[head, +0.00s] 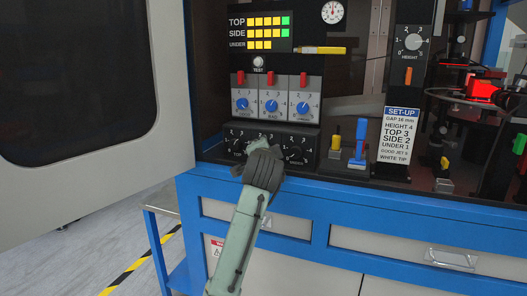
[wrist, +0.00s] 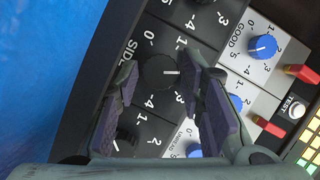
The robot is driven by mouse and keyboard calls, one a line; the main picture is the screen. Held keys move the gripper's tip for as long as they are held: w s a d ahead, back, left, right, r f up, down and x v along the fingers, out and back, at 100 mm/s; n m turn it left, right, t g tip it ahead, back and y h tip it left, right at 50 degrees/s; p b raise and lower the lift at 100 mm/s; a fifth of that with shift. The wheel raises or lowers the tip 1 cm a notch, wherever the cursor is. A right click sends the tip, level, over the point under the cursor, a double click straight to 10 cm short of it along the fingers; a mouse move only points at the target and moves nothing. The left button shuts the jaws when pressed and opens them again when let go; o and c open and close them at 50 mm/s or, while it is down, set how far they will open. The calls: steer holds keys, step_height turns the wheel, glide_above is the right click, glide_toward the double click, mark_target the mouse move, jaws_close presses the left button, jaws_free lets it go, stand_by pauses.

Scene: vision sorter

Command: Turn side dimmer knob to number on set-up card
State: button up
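The black side dimmer knob (wrist: 158,73) sits on the dark panel beside the label SIDE (wrist: 128,52). Its white pointer line points right in the wrist view, about midway around the scale from 0 to 4. The number there is hidden behind a finger. My gripper (wrist: 163,88) is open, one finger on each side of the knob with small gaps showing. In the head view my gripper (head: 262,150) covers the middle of the dimmer panel (head: 230,133). The white set-up card (head: 400,136) reads TOP 3, SIDE 2, UNDER 1.
Two other dimmer knobs flank this one; one (wrist: 125,145) shows low left in the wrist view. Blue counter knobs (head: 271,106) and red switches (head: 272,78) are just above. A large door (head: 95,80) is at left.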

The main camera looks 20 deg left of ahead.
steer(key=shift+o, duration=0.9)
steer(key=v, duration=1.2)
